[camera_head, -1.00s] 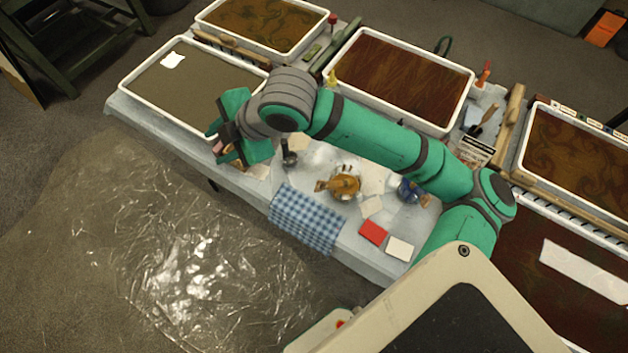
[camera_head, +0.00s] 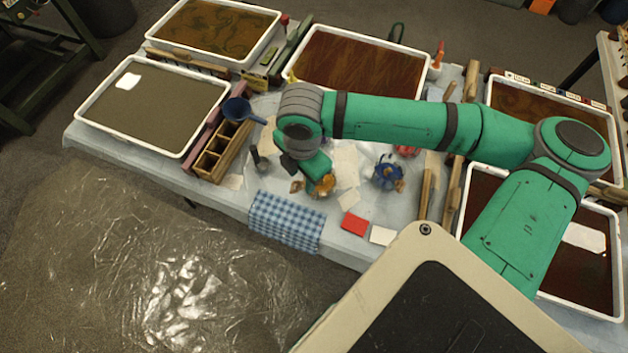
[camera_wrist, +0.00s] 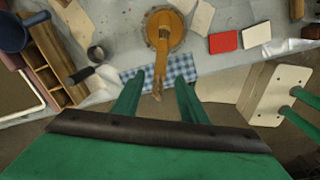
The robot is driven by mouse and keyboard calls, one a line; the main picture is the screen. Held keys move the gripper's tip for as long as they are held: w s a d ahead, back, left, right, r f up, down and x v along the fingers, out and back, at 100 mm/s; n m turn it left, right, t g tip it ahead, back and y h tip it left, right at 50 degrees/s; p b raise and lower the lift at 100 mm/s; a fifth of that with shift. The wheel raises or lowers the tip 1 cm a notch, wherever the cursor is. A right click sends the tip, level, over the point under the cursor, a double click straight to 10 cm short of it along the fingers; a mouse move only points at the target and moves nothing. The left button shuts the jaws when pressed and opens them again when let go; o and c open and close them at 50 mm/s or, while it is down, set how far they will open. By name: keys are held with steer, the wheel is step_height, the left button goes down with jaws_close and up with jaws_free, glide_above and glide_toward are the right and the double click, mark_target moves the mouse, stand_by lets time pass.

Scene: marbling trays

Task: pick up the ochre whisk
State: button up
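The ochre whisk (camera_head: 326,184) is on the table behind the blue checked cloth, partly hidden by my gripper in the head view. In the wrist view the whisk (camera_wrist: 164,30) shows a round ochre head at the top, on what looks like a pale round dish. Its brown handle points down toward my gripper. My gripper (camera_wrist: 160,78) is open, its two green fingers apart on either side of the handle's end. I cannot tell how high the fingers are above the handle. In the head view my gripper (camera_head: 313,168) is above the whisk.
The blue checked cloth (camera_head: 287,220) hangs over the front edge. A blue item (camera_head: 388,172) stands right of the whisk, with a red card (camera_head: 354,223) and a white card (camera_head: 382,235) in front.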

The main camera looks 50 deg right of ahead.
mark_target(302, 183)
steer(key=shift+w+f, duration=0.2)
steer(key=shift+f, duration=2.65)
jaws_close()
